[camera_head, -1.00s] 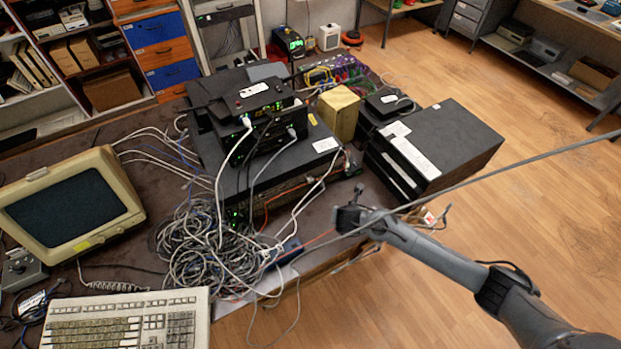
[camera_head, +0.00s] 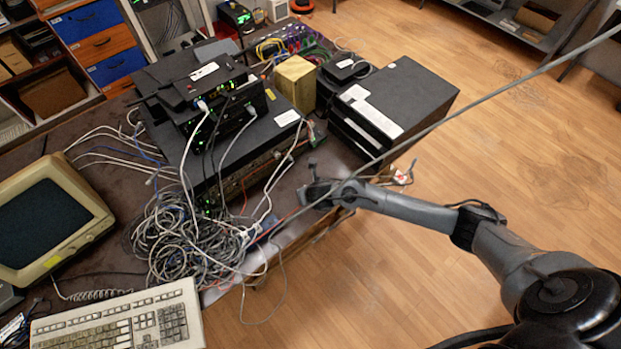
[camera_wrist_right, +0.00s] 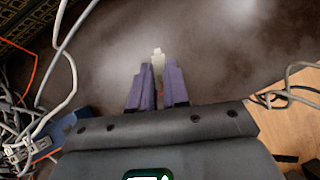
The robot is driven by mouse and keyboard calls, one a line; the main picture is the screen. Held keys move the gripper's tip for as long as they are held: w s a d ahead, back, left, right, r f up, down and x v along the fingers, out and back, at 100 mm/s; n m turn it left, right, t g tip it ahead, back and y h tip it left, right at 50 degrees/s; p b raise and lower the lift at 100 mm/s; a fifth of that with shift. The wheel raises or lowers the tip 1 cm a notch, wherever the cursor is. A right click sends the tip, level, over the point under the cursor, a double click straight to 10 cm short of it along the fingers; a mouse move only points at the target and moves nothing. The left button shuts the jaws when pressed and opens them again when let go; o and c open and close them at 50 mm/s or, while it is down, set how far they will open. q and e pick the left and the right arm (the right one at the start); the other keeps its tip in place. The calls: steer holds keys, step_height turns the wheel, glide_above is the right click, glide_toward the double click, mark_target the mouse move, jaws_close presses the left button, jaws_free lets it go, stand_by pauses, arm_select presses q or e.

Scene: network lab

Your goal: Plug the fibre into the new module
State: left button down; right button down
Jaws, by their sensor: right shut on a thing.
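My right gripper (camera_head: 312,186) is over the right front part of the table, in front of the equipment stack (camera_head: 262,138) and apart from it. In the right wrist view the gripper (camera_wrist_right: 158,72) has its purple fingers shut on a small pale connector (camera_wrist_right: 157,56), whose tip points away from the wrist. An orange fibre (camera_head: 243,192) hangs at the front of the stack; an orange cable (camera_wrist_right: 36,72) also shows at the wrist view's left. I cannot tell whether it joins the held connector. The new module cannot be picked out. My left gripper is out of view.
A tangle of grey cables (camera_head: 190,240) lies left of my right gripper, with white cables hanging from the stack. A black case (camera_head: 420,95) stands behind it. A keyboard (camera_head: 120,325) and monitor (camera_head: 45,225) are at the left. Bare tabletop (camera_wrist_right: 205,45) lies before the fingers.

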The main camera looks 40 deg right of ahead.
mark_target(278, 156)
steer(key=w+a+r+n+y, duration=0.1)
steer(key=w+a+r+n+y+p, duration=0.1)
steer(key=n, duration=0.1)
steer(key=shift+r, duration=0.3)
steer(key=w+r+b, duration=0.1)
steer(key=w+r, duration=0.3)
steer(key=w, duration=0.3)
steer(key=shift+w+d+n, duration=0.4)
steer(key=shift+d, duration=0.05)
steer(key=c, duration=1.8)
jaws_free()
jaws_close()
steer(key=shift+w+f, duration=0.1)
steer(key=shift+w, duration=0.05)
steer(key=shift+w+b, duration=0.45)
steer(key=shift+b, duration=0.15)
